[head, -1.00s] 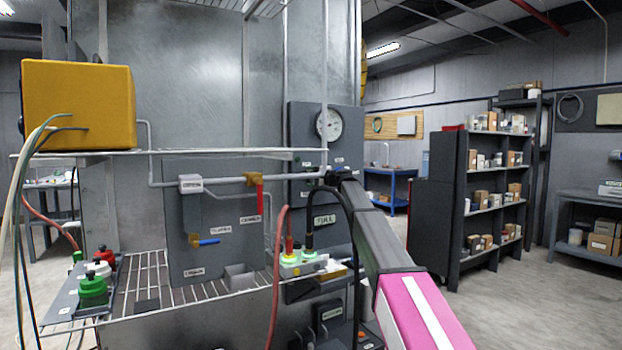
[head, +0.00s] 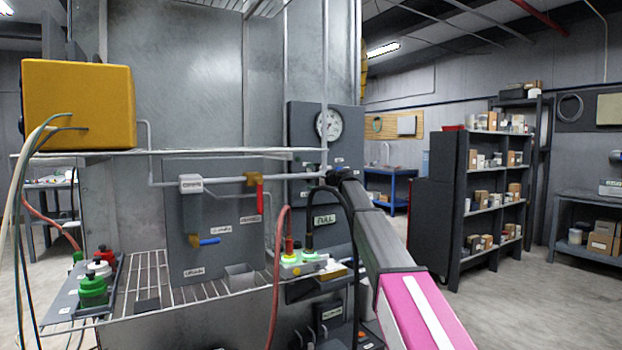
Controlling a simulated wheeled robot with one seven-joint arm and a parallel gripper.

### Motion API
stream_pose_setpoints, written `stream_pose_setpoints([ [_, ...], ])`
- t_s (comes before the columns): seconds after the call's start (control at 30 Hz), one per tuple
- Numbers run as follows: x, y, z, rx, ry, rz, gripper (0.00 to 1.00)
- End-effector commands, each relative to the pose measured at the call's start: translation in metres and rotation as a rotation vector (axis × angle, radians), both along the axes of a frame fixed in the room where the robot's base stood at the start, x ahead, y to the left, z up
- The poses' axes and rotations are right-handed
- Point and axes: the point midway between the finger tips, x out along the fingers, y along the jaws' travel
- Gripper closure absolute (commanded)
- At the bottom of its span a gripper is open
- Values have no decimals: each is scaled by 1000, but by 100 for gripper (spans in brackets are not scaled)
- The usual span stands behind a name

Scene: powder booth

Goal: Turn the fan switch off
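A dark grey panel (head: 297,135) with a round gauge (head: 329,124) stands at the centre of the head view. Small labels (head: 339,161) sit below the gauge, too small to read. I cannot make out which control is the fan switch; it may be hidden behind my arm. My arm reaches from the bottom right up to this panel. Its dark end, with my gripper (head: 335,173), is at the panel's lower part, just under the labels. The fingers are too small and dark to show whether they are open or shut, or touching anything.
Left of the panel are a pipe with a red-handled valve (head: 260,195) and a blue-handled valve (head: 208,241). A yellow box (head: 78,104) sits on the upper shelf. Hoses hang close to my arm.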

Motion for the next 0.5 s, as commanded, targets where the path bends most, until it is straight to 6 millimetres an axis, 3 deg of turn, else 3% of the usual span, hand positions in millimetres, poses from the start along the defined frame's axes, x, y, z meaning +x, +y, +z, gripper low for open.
stream_pose_setpoints([
  [0.17, -12, -16, 0, 0, 0, 0, 6],
  [0.5, -47, -68, -1, 0, 0, -2, 6],
])
